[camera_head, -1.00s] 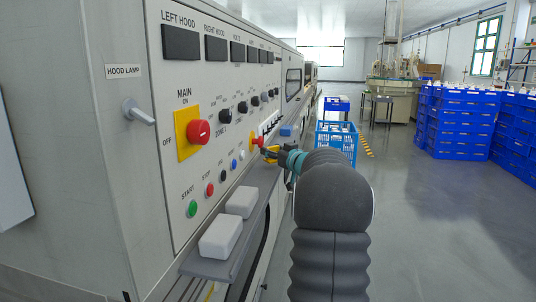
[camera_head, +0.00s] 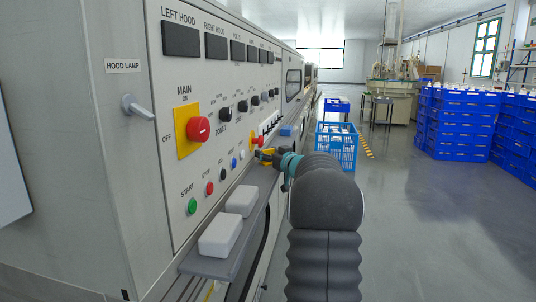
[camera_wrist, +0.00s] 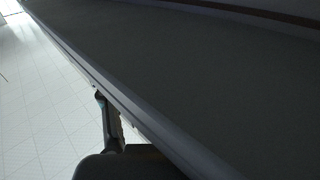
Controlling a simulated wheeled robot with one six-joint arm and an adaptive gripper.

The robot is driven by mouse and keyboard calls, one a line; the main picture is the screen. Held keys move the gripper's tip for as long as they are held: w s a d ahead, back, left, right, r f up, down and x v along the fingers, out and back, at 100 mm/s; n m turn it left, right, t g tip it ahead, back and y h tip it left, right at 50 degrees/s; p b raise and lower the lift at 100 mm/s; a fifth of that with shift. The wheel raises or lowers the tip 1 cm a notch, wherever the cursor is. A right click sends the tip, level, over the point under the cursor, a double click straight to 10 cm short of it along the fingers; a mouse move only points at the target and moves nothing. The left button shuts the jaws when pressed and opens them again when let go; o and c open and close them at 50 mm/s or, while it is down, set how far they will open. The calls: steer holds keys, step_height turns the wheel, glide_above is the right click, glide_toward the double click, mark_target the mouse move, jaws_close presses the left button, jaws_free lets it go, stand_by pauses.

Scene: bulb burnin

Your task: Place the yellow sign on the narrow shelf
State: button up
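The narrow shelf (camera_head: 262,192) is a grey ledge along the front of the control cabinet, below its buttons. My gripper (camera_head: 264,155) is at the far part of this ledge, close to the panel, small and partly hidden by my arm. Yellow-orange patches show at its tip; I cannot tell whether they are the yellow sign or gripper parts. No clear sign face shows in either view. In the wrist view a large dark surface (camera_wrist: 200,75) with a paler edge fills most of the picture, and the fingertips are not clear.
Two white blocks (camera_head: 220,235) sit on the near part of the ledge. Knobs and a red main switch (camera_head: 199,130) stick out of the panel. A blue crate cart (camera_head: 337,142) stands beyond my arm. Open floor (camera_head: 430,220) lies to the right.

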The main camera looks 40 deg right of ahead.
steer(key=shift+r, duration=0.2)
steer(key=s, duration=1.2)
steer(key=shift+a+p, duration=0.35)
steer(key=shift+a, duration=0.1)
